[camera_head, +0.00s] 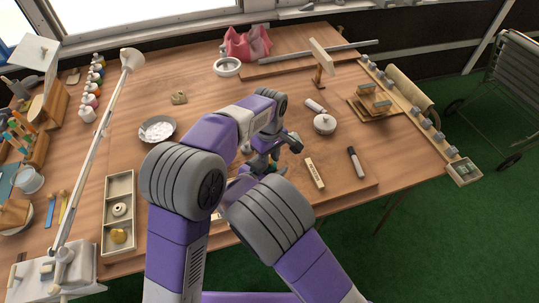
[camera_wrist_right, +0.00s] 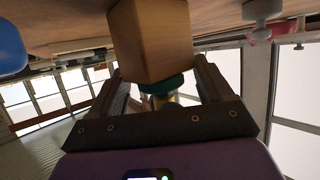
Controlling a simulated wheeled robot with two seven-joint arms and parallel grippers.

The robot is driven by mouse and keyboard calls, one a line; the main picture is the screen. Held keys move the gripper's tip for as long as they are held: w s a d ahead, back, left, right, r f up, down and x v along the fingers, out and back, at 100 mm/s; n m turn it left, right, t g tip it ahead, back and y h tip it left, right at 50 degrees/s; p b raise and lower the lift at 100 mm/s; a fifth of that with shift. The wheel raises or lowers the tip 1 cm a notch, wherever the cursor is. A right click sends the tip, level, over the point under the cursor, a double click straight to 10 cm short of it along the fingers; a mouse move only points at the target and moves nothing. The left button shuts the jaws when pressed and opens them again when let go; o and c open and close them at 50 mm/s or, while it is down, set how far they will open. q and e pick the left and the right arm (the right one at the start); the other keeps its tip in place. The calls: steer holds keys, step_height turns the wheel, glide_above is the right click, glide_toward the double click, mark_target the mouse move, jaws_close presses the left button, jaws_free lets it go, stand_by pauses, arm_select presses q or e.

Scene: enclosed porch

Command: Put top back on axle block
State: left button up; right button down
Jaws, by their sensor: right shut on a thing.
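In the right wrist view a plain wooden block (camera_wrist_right: 150,40) fills the top middle. A teal and brass-coloured piece (camera_wrist_right: 160,88) shows just below it, toward my palm. Whether the two are joined cannot be told. My right gripper (camera_wrist_right: 160,72) has a jaw on each side, shut on the wooden block at the tips. A gap shows beside the teal piece. In the head view my arms meet over the middle of the table and largely cover both grippers. My left gripper (camera_head: 288,143) is near the right one; its jaws and any load are unclear.
On the wooden table, a round white lidded pot (camera_head: 325,124), a pale stick (camera_head: 314,173) and a dark marker (camera_head: 356,162) lie right of my arms. A grey bowl (camera_head: 157,130) and a compartment tray (camera_head: 118,205) are left. A small wooden stand (camera_head: 376,104) is farther right.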

arm_select(q)
jaws_close()
steer(key=m, duration=1.5)
steer(key=shift+o, duration=2)
jaws_free()
step_height(320, 180, up, 12)
arm_select(e)
jaws_free()
